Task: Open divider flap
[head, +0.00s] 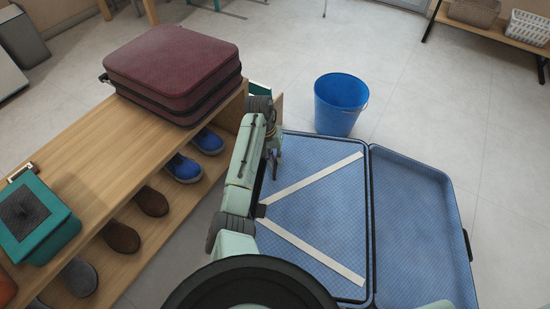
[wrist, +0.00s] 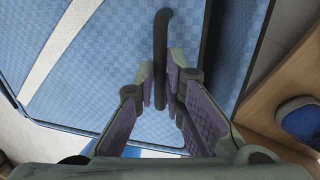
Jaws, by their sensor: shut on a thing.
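The open suitcase (head: 369,220) lies on the floor with its two halves spread. The blue divider flap (head: 325,222) lies over its left half, with two pale straps (head: 312,184) meeting in a V at a dark piece near the left edge. My gripper (head: 273,165) is over that half's upper left edge, largely hidden by my arm. In the wrist view, its fingers (wrist: 160,88) are closed around a dark curved pull loop (wrist: 162,45) that stands out against the blue fabric. Where the loop joins the flap is hard to tell.
A wooden bench (head: 125,135) runs along the left, with shoes (head: 183,168) on its lower shelf and a closed maroon suitcase (head: 172,70) and teal box (head: 33,218) on top. A blue bucket (head: 338,103) stands behind the open suitcase. Floor to the right is clear.

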